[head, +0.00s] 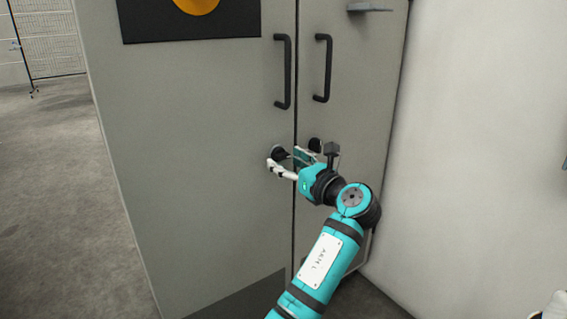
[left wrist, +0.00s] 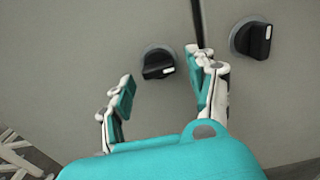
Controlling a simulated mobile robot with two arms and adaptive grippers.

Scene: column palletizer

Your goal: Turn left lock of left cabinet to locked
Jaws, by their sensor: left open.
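The left lock (left wrist: 158,65) is a black knob on a round base on the left door of the grey cabinet (head: 190,150). In the left wrist view its handle lies roughly level, with its white mark at the right end. The right lock (left wrist: 252,40) has its white mark upright; it also shows in the head view (head: 315,143). My left gripper (head: 285,160) is open in front of the left lock (head: 280,153), partly hiding it. In the left wrist view its fingers (left wrist: 166,82) stand either side of and below the knob, with nothing held. Contact cannot be told.
Two black vertical handles, left (head: 284,72) and right (head: 324,68), sit above the locks beside the door gap. A grey ledge (head: 369,8) juts out at upper right. A pale wall (head: 480,130) stands right. Open floor (head: 55,190) lies left.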

